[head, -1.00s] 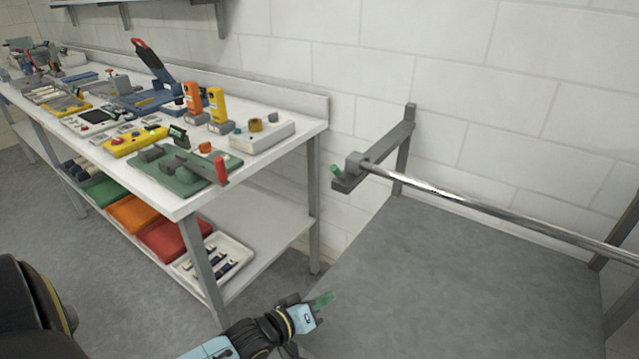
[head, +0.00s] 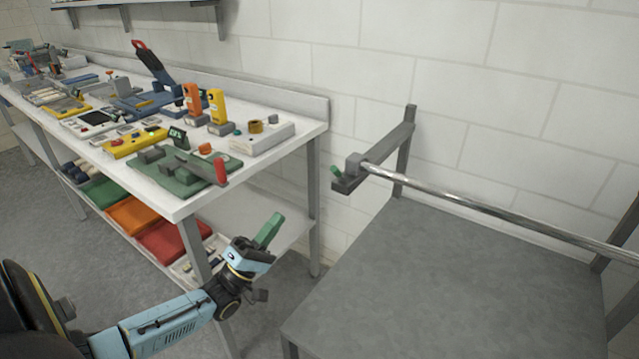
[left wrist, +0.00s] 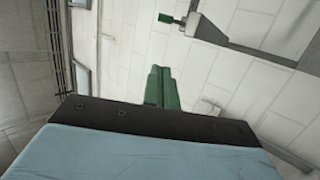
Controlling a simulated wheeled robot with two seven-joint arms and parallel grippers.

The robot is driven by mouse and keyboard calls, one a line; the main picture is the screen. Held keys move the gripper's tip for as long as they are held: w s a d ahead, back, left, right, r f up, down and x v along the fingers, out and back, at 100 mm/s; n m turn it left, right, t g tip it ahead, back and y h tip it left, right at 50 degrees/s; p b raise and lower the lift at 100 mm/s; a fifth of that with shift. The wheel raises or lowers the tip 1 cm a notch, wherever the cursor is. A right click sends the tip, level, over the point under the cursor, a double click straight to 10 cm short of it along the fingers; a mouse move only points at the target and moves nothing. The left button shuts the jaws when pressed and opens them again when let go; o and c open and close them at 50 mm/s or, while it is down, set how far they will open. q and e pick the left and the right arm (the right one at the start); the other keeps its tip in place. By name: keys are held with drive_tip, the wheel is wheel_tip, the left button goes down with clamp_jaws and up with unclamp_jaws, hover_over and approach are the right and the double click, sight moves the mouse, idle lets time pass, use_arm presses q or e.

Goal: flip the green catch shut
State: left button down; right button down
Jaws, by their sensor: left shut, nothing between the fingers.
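The green catch (head: 336,171) is a small tab at the near end of a grey bracket (head: 376,163), beside the end of a metal bar (head: 480,206). It tilts up and to the left, standing away from the bar. In the left wrist view the catch (left wrist: 166,18) shows at the top, next to the bracket. My left gripper (head: 270,229) has green fingers that are shut and empty. It is below and to the left of the catch, clearly apart from it. The fingers also show in the left wrist view (left wrist: 161,88). My right gripper is not in view.
A white workbench (head: 285,145) with tools stands at the left, its near corner close to my left arm. Its lower shelf (head: 270,235) holds coloured trays. A grey low table (head: 450,280) lies under the bar. The space between bench and bracket is open.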

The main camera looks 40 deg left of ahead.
sight(336, 171)
use_arm(q)
drive_tip(key=d+p+x, duration=0.1)
drive_tip(key=d+x, duration=0.2)
drive_tip(key=x, duration=1)
drive_tip(key=shift+s+f+p, duration=0.2)
drive_tip(key=shift+f+p, duration=0.05)
drive_tip(key=shift+p, duration=0.1)
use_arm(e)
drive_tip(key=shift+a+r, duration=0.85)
